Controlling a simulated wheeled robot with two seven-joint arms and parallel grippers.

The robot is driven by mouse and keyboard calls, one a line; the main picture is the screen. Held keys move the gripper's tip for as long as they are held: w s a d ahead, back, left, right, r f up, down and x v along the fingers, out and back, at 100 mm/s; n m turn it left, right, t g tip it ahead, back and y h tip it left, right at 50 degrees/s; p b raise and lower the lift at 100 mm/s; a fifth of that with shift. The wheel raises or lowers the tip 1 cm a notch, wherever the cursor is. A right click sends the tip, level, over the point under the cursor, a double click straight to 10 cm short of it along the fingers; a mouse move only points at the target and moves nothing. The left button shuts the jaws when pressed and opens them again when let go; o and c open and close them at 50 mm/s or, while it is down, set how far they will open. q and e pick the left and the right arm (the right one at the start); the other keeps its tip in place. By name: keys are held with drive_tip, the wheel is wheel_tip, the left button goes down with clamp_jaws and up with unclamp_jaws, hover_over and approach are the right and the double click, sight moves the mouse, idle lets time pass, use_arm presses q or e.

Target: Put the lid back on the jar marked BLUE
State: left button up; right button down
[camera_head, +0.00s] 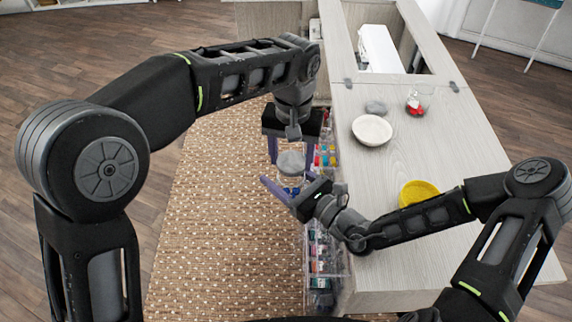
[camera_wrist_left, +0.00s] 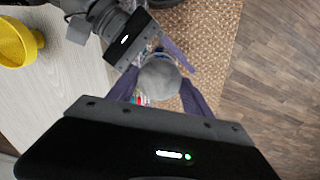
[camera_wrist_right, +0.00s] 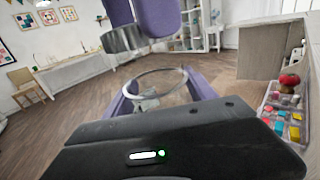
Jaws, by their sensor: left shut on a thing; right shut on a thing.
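My left gripper (camera_head: 289,158) is shut on a round grey lid (camera_head: 291,163), which also shows between its purple fingers in the left wrist view (camera_wrist_left: 160,78). My right gripper (camera_head: 284,186) is shut on a clear jar (camera_head: 291,190) with blue contents. In the right wrist view the open round rim of the jar (camera_wrist_right: 156,72) shows between the fingers. The lid (camera_wrist_right: 122,40) is above the rim there, apart from it and off to the left. No label on the jar is readable.
The cabinet top (camera_head: 430,150) carries a white bowl (camera_head: 371,130), a yellow bowl (camera_head: 415,192), a second grey lid (camera_head: 375,106) and a jar with red contents (camera_head: 414,106). Clear bins (camera_head: 325,260) of small colored items line the cabinet's side, close to both grippers. A patterned rug (camera_head: 215,220) lies below.

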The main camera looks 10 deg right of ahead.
sight(291, 162)
idle(0.6)
use_arm(q)
drive_tip(key=shift+f, duration=0.95)
drive_tip(key=shift+f, duration=0.55)
idle(0.3)
